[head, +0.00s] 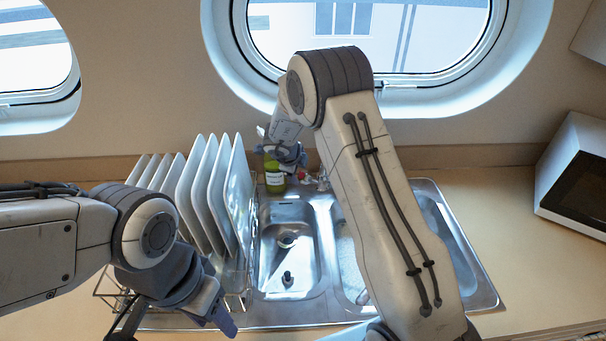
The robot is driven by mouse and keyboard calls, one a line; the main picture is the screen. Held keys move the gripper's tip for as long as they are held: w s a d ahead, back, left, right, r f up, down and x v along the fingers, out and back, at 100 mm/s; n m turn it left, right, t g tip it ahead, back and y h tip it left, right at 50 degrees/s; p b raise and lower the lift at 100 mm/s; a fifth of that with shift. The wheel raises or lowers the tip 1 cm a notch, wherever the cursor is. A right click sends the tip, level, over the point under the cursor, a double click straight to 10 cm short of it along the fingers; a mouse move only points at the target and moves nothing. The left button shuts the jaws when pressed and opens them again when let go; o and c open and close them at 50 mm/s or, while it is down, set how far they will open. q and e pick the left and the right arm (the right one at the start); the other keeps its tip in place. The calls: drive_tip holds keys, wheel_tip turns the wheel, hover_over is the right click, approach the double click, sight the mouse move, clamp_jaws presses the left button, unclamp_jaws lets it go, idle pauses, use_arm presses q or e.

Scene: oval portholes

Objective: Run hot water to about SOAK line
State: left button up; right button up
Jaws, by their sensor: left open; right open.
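A steel sink (340,316) with two basins is set in the counter. The left basin (300,262) shows its drain and a small dark stopper-like piece; I see no clear water in it. The right basin (350,265) is largely hidden by my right arm. Small tap parts with a red mark (307,181) show at the sink's back edge; the spout is not clear. My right gripper (292,160) is open beside them, in front of the green bottle. My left gripper (222,318) is open and low, over the front left of the sink. No SOAK line is readable.
A rack of white plates (208,190) stands left of the left basin, close to my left arm. A green bottle (272,178) stands behind the sink. A white microwave-like box (575,170) is at the right. The counter (500,215) between it and the sink is clear.

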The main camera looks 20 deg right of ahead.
sight(302, 175)
drive_tip(key=x, duration=0.8)
drive_tip(key=shift+a+p, duration=0.15)
drive_tip(key=shift+p, duration=0.2)
clamp_jaws()
drive_tip(key=b, duration=0.3)
drive_tip(key=shift+f+m+b, duration=0.2)
drive_tip(key=shift+m+b, duration=0.2)
drive_tip(key=shift+r+t+h+b, duration=0.15)
drive_tip(key=shift+t+h+b, duration=0.2)
drive_tip(key=shift+b, duration=0.2)
drive_tip(key=shift+r, duration=0.1)
unclamp_jaws()
